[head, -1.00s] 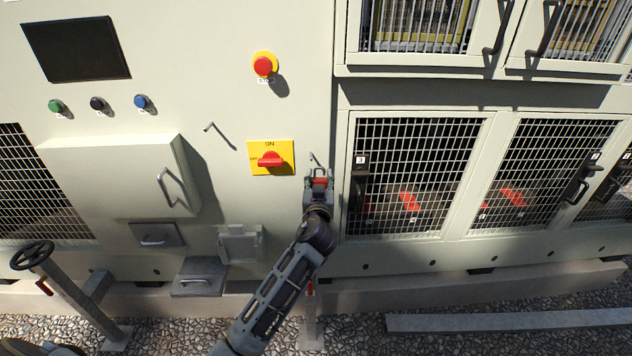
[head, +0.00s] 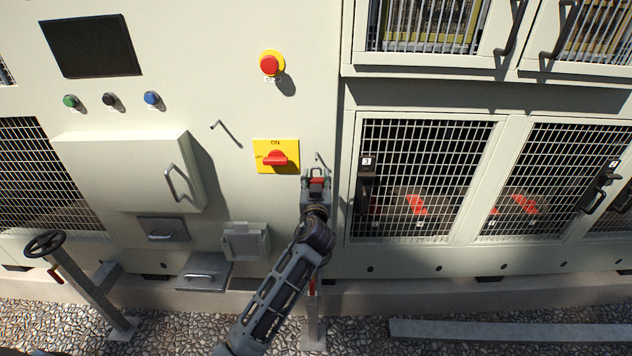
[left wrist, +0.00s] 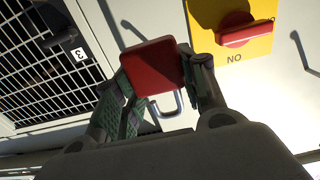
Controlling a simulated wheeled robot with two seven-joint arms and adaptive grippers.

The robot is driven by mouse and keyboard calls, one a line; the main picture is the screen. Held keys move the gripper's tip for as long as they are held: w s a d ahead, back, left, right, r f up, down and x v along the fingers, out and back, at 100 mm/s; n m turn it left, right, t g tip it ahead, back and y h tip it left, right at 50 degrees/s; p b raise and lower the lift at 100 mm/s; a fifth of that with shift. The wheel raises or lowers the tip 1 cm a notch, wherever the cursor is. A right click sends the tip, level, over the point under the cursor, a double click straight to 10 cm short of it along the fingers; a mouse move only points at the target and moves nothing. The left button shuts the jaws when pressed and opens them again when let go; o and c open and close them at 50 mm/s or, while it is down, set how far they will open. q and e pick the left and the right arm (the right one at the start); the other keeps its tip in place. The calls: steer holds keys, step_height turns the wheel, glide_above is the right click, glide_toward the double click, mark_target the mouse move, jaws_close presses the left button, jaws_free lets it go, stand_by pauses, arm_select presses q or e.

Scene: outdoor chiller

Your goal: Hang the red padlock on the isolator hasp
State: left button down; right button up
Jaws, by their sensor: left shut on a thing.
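The red padlock (left wrist: 153,66) is held between the fingers of my left gripper (head: 316,178). In the left wrist view its metal shackle (left wrist: 178,104) shows below the red body, and the gripper (left wrist: 155,90) is shut on it. In the head view only a little red of the padlock (head: 317,181) shows. The yellow isolator plate (head: 291,147) with its red handle (head: 275,158) is just up and left of my gripper, apart from it. A small metal peg (head: 317,157) sticks out just above the gripper. I cannot tell which fitting is the hasp. My right gripper is not in view.
Another metal peg (head: 214,125) sticks out left of the isolator. A red stop button (head: 269,65) is above. A box with a handle (head: 130,170) juts out at the left. Mesh doors (head: 425,180) with dark latches are at the right.

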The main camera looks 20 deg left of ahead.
mark_target(316, 178)
arm_select(q)
steer(key=shift+b+x, duration=0.3)
steer(key=shift+x, duration=0.5)
steer(key=shift+w+a, duration=0.15)
steer(key=shift+w, duration=0.45)
steer(key=shift+w+a+b, duration=0.15)
steer(key=shift+w+b, duration=0.2)
steer(key=shift+w, duration=0.15)
steer(key=shift+w+a, duration=0.2)
steer(key=shift+w, duration=0.3)
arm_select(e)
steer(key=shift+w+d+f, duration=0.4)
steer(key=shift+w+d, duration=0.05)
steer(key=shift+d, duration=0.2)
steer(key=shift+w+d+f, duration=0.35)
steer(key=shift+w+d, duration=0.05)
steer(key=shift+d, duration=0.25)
arm_select(q)
steer(key=shift+b, duration=0.3)
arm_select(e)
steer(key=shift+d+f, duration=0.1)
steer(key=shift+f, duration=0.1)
arm_select(q)
steer(key=shift+w, duration=0.2)
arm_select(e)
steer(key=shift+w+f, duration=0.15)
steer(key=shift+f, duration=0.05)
arm_select(q)
steer(key=shift+w+a, duration=0.1)
steer(key=shift+w, duration=0.05)
